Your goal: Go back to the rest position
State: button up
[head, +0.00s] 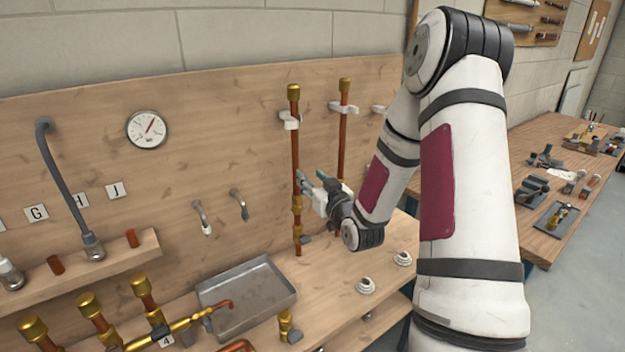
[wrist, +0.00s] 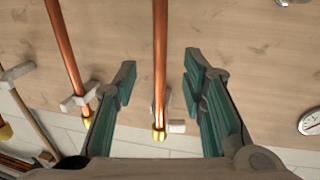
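My gripper (head: 306,183) is at the left of two upright copper pipes (head: 295,150) on the wooden back panel. In the wrist view my gripper (wrist: 158,72) is open, with one green finger on each side of this pipe (wrist: 160,40) and a visible gap on both sides. I cannot tell how deep the pipe lies between the fingers. The pipe stands upright in a white clip, with a brass cap on top. The second copper pipe (head: 343,135) stands just to the right; it shows at the left in the wrist view (wrist: 66,50).
A round gauge (head: 147,129) and two small taps (head: 240,204) are on the panel. A metal tray (head: 247,298) and brass-capped pipework (head: 142,287) sit on the bench below. A bent grey spout (head: 68,185) stands at left. A tool table (head: 545,150) is at right.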

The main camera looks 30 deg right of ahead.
dwell(0.3)
jog(key=s+a+r+n+g, duration=0.2)
jog(key=s+a+r+g, duration=0.55)
jog(key=a+r, duration=0.35)
jog(key=s+a+g+y, duration=0.1)
jog(key=s+a, duration=0.2)
jog(key=s, duration=0.5)
jog(key=s+a+r+g+y, duration=0.1)
jog(key=s+a, duration=0.3)
jog(key=s, duration=0.5)
jog(key=s+a+g, duration=0.2)
jog(key=s+a, duration=0.2)
jog(key=s, duration=0.4)
jog(key=shift+s+a+r+g+y, duration=0.15)
jog(key=shift+a+r+g+y, duration=0.15)
jog(key=shift+g+y, duration=0.1)
jog(key=shift+d, duration=0.15)
